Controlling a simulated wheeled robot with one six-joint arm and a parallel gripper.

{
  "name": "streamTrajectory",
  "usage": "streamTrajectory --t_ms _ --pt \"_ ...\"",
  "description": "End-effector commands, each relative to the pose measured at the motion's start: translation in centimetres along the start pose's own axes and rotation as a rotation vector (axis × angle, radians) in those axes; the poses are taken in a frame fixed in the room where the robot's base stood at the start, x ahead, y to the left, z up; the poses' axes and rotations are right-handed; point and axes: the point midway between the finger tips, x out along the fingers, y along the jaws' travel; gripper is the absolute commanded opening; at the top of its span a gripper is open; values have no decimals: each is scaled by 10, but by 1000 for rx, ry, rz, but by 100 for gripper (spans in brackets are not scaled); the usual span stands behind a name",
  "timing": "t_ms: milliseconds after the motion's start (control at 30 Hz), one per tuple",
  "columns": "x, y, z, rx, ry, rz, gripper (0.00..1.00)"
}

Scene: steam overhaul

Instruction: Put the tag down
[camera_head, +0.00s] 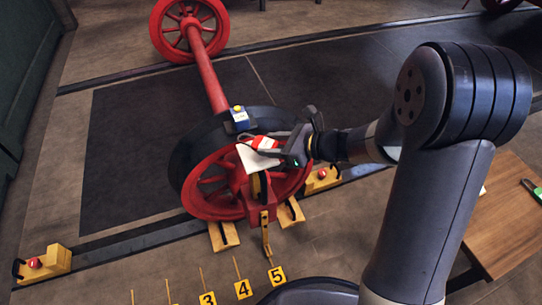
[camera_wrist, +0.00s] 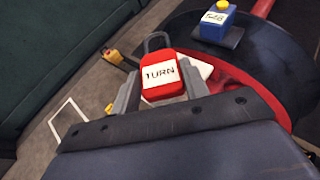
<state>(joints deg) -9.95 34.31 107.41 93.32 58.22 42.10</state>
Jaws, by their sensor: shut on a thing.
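My gripper (camera_head: 272,146) is over the near red wheel (camera_head: 205,208) of the wheelset. In the wrist view my gripper (camera_wrist: 163,88) has its two fingers on either side of a red tag (camera_wrist: 163,76) and is shut on it. The tag has a grey loop at its top and a white label on which "TURN" can be read. The red tag (camera_head: 265,142) also shows small in the head view. A white flat piece (camera_head: 252,160) lies just below it; whether the two touch I cannot tell. The tag's lower edge is hidden.
A blue box (camera_head: 240,114) with a yellow button sits on the wheel's dark rim. A red axle (camera_head: 208,75) runs to the far wheel. Yellow blocks (camera_head: 45,263) stand by the rail. Yellow number cards (camera_head: 243,289) stand in front. A wooden table (camera_head: 512,225) is at right.

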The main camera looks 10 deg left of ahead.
Motion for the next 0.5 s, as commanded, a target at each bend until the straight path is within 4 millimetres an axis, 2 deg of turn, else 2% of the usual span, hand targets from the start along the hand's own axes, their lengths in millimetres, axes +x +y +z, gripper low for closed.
streamTrajectory --t_ms 300,500 --pt "14 0 -36 2 0 -1 21" --pt "15 -1 -36 -1 -1 -3 21"
